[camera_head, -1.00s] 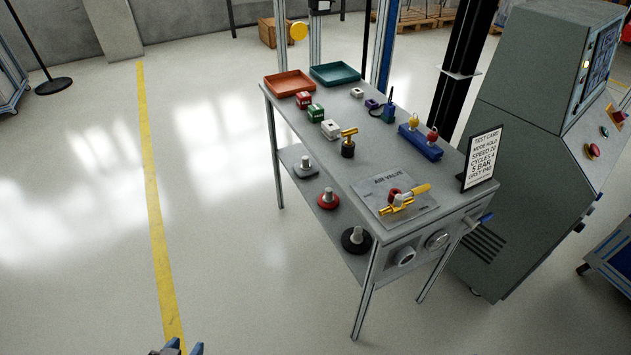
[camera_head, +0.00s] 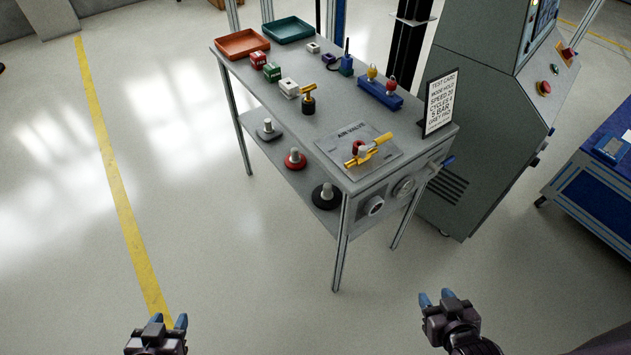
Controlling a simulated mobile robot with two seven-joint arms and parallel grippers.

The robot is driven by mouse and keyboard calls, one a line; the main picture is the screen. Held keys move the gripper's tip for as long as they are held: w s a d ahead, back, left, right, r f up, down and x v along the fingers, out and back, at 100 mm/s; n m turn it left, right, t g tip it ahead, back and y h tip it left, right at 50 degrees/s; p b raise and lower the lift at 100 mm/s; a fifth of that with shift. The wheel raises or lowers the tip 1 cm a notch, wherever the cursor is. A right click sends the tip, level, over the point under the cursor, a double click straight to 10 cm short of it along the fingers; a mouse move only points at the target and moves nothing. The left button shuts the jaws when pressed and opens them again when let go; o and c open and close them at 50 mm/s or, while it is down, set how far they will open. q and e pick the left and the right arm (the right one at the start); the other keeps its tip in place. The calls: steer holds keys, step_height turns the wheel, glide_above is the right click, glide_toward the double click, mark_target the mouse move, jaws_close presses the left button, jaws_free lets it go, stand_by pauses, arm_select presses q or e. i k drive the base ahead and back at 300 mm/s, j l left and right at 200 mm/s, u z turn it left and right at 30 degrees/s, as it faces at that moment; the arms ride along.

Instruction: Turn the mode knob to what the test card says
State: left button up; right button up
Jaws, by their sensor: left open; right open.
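The test card (camera_head: 440,102) stands upright at the table's right edge; it appears to read MODE HOLD, SPEED 20, CYCLES 4, 5 BAR, with a blurred last line. The grey machine (camera_head: 490,120) behind it has a sloped panel, cut by the top of the view, with a red button (camera_head: 543,88). No control there is readable as the mode knob. My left gripper (camera_head: 168,322) and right gripper (camera_head: 436,297) are open and empty, low over the floor, apart from the table.
The table (camera_head: 240,85) holds the air valve plate (camera_head: 335,148) with its yellow handle, a blue block (camera_head: 380,94), small boxes and two trays. Pads sit on its lower shelf. A blue bench (camera_head: 590,190) stands at right. The floor in front is clear.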

mark_target(535, 160)
steer(key=k+l+z, duration=0.2)
steer(key=l+z, duration=0.15)
steer(key=l, duration=0.25)
steer(key=k+l+z, duration=0.1)
steer(key=l+z, duration=0.2)
steer(key=l, duration=0.3)
steer(key=l+z, duration=0.35)
steer(key=l, duration=0.3)
